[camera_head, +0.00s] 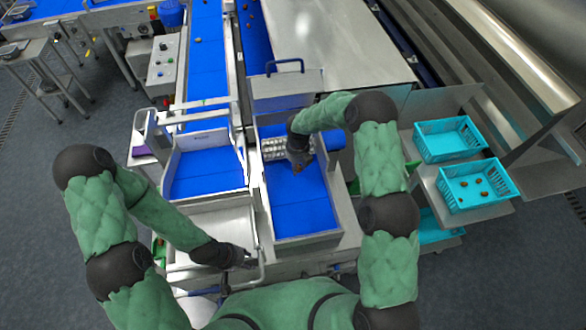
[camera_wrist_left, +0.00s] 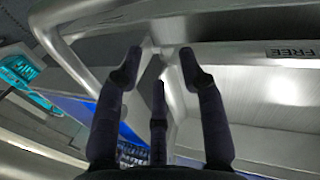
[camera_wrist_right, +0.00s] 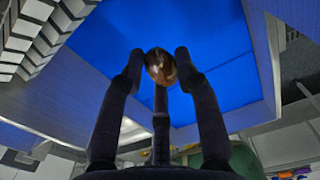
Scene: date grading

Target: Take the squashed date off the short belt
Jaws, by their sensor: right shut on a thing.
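A brown, shiny date (camera_wrist_right: 160,66) is held between the fingertips of my right gripper (camera_wrist_right: 158,75), which is shut on it. In the head view the date (camera_head: 297,170) shows as a small brown spot at the tip of my right gripper (camera_head: 299,160), over the short blue belt (camera_head: 300,205). The belt (camera_wrist_right: 215,50) fills the background of the right wrist view, and the date appears clear of it. I cannot tell how squashed the date is. My left gripper (camera_head: 240,259) is low by a metal rail; its fingers (camera_wrist_left: 165,62) are apart and empty.
Two turquoise crates (camera_head: 424,152) (camera_head: 450,205) stand on the right; the nearer holds several dates. A second blue belt section (camera_head: 205,175) lies left. A bent metal rail (camera_head: 262,268) is beside my left gripper.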

